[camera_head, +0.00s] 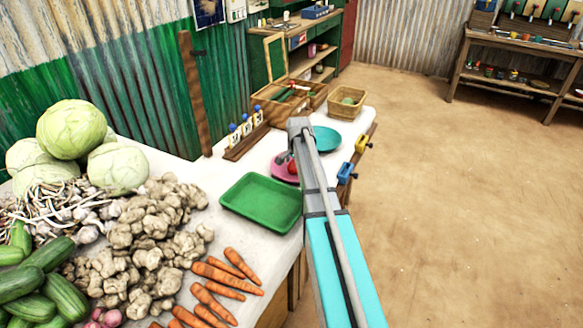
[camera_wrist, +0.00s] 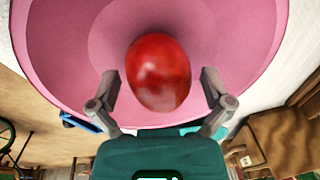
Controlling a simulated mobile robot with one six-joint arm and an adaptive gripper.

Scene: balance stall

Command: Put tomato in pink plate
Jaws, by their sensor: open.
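The red tomato (camera_wrist: 158,72) lies in the pink plate (camera_wrist: 70,55) in the wrist view, near the plate's edge closest to my gripper. My gripper (camera_wrist: 160,88) is open, with one finger on each side of the tomato and a visible gap to each. In the head view the pink plate (camera_head: 281,172) shows on the white table, partly hidden behind my arm. A small part of the red tomato (camera_head: 292,167) shows there beside the arm. My fingertips are hidden in the head view.
A green tray (camera_head: 262,202) lies in front of the pink plate, and a teal plate (camera_head: 326,139) behind it. Yellow (camera_head: 361,144) and blue (camera_head: 346,173) clamp-like items sit at the table's right edge. Carrots (camera_head: 226,276), ginger and cabbages fill the left. The floor at right is clear.

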